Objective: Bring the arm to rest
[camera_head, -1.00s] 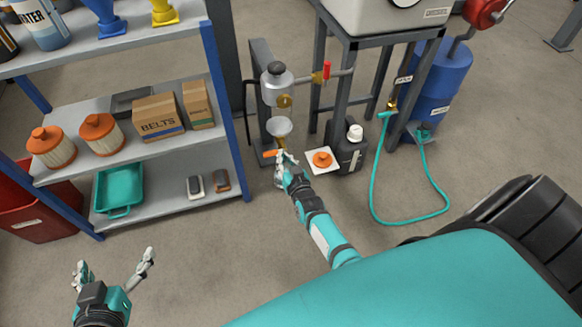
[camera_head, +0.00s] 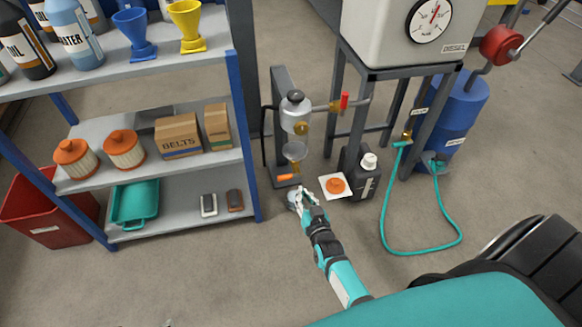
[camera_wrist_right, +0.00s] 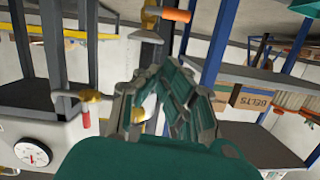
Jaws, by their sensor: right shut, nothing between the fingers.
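My right gripper (camera_head: 298,196) is shut and empty in the head view, just below and to the right of the orange handle (camera_head: 286,177) under the filter unit's clear bowl (camera_head: 295,151). The right arm reaches up from the lower right. In the right wrist view, the shut fingers (camera_wrist_right: 163,95) fill the middle with nothing between them, and the orange handle (camera_wrist_right: 175,15) is apart from them near the top. Only a tiny tip of my left gripper (camera_head: 167,323) shows at the bottom edge of the head view, so its opening is hidden.
A shelf rack (camera_head: 185,212) stands left with boxes, filters and a teal tray (camera_head: 134,203). Right of the gripper are a white pad (camera_head: 328,180) with an orange disc, a black bottle (camera_head: 366,184) and a teal hose (camera_head: 386,225). Floor in front is bare.

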